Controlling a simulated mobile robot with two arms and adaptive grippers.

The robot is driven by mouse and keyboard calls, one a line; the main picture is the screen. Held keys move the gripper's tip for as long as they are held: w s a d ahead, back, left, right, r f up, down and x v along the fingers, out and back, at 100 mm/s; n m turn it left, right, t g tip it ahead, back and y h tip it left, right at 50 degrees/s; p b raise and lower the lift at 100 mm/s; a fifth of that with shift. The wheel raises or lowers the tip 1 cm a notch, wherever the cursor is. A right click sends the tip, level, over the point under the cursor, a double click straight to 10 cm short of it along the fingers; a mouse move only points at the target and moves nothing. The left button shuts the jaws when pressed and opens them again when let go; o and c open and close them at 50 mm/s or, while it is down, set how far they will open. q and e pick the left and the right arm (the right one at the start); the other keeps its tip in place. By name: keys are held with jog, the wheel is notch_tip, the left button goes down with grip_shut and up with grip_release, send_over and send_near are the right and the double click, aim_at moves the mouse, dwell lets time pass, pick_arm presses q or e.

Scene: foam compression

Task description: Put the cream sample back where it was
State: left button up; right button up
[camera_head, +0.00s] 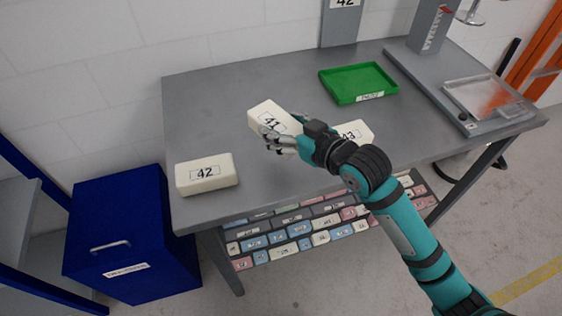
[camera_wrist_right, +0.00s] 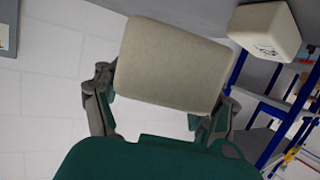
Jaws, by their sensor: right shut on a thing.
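A cream foam sample marked 41 (camera_head: 272,117) is held by my right gripper (camera_head: 285,138) above the grey table (camera_head: 230,140), a little tilted. In the right wrist view the held sample (camera_wrist_right: 168,64) sits between the two fingers of my right gripper (camera_wrist_right: 160,100). A cream sample marked 42 (camera_head: 206,174) lies on the table's left front part. A cream sample marked 43 (camera_head: 354,132) lies to the right, partly hidden behind my right wrist. Another cream block (camera_wrist_right: 264,32) shows at the upper right of the right wrist view. My left gripper is not in view.
A green tray (camera_head: 358,101) lies at the table's back right. A machine with a metal plate (camera_head: 484,97) stands at the right end. A blue box (camera_head: 125,245) stands left of the table. Bare table lies between samples 42 and 43.

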notch_tip(320, 180, down, 9)
jog(key=shift+f, duration=0.2)
jog(key=shift+f, duration=0.1)
jog(key=o, duration=1)
jog(key=shift+r+p, duration=0.25)
jog(key=shift+p, duration=0.05)
jog(key=shift+s+d, duration=0.2)
jog(key=shift+s, duration=0.1)
jog(key=b+v, duration=0.1)
jog(key=v, duration=1)
jog(key=shift+s+r, duration=0.1)
